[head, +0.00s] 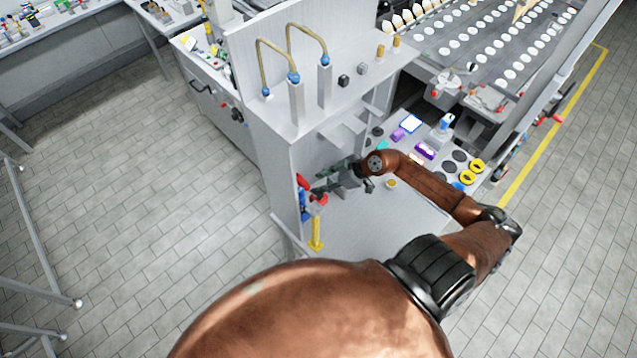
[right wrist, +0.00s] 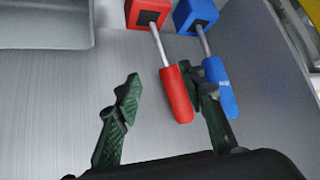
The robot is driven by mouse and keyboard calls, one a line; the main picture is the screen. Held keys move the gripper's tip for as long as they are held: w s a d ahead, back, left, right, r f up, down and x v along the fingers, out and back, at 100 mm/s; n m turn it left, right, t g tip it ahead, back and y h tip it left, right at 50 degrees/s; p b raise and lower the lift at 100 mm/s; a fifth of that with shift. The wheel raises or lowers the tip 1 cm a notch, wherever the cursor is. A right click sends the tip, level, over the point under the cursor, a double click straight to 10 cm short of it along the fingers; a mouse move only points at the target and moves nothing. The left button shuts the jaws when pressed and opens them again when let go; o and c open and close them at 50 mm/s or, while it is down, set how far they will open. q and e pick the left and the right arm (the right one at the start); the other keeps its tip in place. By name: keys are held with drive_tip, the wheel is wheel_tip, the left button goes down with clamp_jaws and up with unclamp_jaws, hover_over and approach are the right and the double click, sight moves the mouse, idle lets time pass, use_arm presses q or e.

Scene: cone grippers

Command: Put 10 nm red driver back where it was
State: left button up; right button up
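The red driver (right wrist: 177,95) has a red handle and a thin grey shaft that runs into a red square holder (right wrist: 147,13). Its shaft tip is hidden inside the holder. My right gripper (right wrist: 162,82) is open. In the right wrist view the red handle shows between its two dark green fingers, nearer the right one, with a clear gap to the left one. I cannot tell whether the right finger touches it. In the head view my right gripper (head: 328,180) is beside the small red and blue parts at the grey station's side. My left gripper is not in view.
A blue driver (right wrist: 221,90) in a blue holder (right wrist: 196,15) stands close beside the red one, partly behind the right finger. A yellow stand (head: 315,235) is below in the head view. The grey cabinet (head: 265,130) rises behind; a panel of coloured parts (head: 425,150) lies right.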

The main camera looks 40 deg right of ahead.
drive_tip(key=b+v, duration=0.1)
drive_tip(key=v, duration=0.9)
drive_tip(key=shift+s+r, duration=0.2)
drive_tip(key=shift+r, duration=0.1)
drive_tip(key=shift+d, duration=0.15)
